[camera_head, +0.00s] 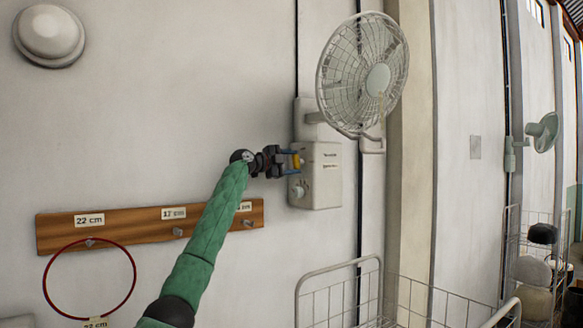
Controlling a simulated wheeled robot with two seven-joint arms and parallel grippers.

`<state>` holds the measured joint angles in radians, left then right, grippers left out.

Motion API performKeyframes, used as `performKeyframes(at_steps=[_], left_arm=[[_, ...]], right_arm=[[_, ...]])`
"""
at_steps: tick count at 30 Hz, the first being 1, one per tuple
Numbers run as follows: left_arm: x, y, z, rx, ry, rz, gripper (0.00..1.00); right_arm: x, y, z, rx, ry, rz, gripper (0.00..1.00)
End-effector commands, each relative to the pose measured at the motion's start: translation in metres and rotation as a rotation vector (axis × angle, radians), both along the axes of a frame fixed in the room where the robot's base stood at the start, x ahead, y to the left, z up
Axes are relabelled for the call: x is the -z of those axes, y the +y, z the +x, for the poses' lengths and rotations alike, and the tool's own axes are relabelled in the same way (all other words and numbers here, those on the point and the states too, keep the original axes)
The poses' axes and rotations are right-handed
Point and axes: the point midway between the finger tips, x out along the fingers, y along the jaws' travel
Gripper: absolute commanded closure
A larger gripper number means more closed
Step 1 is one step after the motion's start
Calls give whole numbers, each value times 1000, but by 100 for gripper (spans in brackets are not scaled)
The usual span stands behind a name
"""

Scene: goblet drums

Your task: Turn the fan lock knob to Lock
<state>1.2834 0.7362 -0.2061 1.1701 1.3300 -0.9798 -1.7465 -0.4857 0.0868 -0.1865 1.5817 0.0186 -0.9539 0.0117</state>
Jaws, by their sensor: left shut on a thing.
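A white wall fan (362,75) is mounted on the wall above a pale control box (322,188). The box has small dark lettering on its front that is too small to read. A yellow knob (297,161) sits at the upper left of the box, and a pale round knob (298,192) sits below it. My left gripper (293,162), on a green-sleeved arm from the left, is shut on the yellow knob, its blue fingers above and below it. The knob's exact setting cannot be told. My right gripper is not in view.
A wooden peg board (150,226) with size labels and a red hoop (47,284) is at the lower left. A wire cart (338,266) stands below the box. A second fan (543,132) is farther right.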

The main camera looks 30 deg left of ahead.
Motion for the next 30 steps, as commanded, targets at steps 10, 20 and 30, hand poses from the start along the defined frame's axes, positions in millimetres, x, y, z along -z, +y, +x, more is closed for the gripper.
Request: performKeyframes(at_steps=[10, 20, 30], left_arm=[[-1, 0, 0, -2, -84, 197, 68], [-1, 0, 0, -2, -112, 265, 68], [-1, 0, 0, -2, -114, 271, 68]], right_arm=[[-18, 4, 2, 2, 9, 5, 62], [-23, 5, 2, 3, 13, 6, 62], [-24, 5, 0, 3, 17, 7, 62]])
